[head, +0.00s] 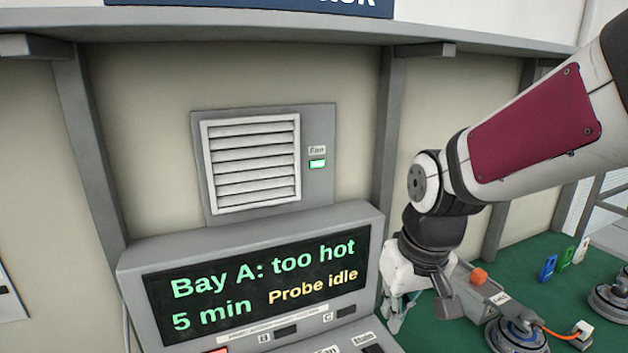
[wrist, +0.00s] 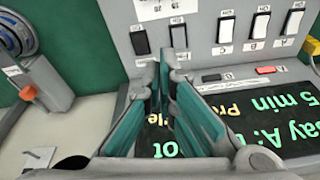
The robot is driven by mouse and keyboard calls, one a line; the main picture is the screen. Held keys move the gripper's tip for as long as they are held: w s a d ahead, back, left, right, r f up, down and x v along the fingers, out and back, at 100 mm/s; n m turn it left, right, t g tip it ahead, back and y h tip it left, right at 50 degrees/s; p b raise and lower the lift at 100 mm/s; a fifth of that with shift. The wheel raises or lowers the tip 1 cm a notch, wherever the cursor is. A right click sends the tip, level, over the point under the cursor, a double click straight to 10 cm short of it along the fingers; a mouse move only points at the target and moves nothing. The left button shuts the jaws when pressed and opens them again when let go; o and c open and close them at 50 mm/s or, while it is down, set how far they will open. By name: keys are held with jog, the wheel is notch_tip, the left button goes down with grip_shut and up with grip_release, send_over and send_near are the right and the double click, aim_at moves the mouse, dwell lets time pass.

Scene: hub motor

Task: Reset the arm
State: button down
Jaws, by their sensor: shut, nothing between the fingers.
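My arm (head: 540,125) reaches in from the upper right in the head view and bends down at the wrist. My gripper (head: 393,328) points down beside the right end of the display console (head: 368,240). In the wrist view, the teal-padded fingers of my gripper (wrist: 160,75) are shut with nothing held between them. They are in front of the console's switch panel (wrist: 200,58). Part of the gripper in the head view is hidden by my own wrist. I cannot tell whether the fingertips touch the console.
The screen (head: 255,290) reads "Bay A: too hot, 5 min, Probe idle". Above it is a fan vent (head: 252,165) with a lit green indicator (head: 317,163). At right, a grey box with an orange knob (head: 479,275) and a round motor (head: 515,338) occupy the green bench (head: 520,270).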

jog(key=s+d+r+m+t, duration=0.1)
jog(key=s+d+r, duration=0.2)
jog(key=s, duration=0.3)
jog(key=s+d+r+m+t, duration=0.1)
jog(key=s+d+r+t, duration=0.1)
jog(key=s+r, duration=0.3)
jog(key=shift+s+d+r+m+h, duration=0.2)
jog(key=shift+s+d+m+h, duration=0.15)
jog(key=shift+s+d, duration=0.65)
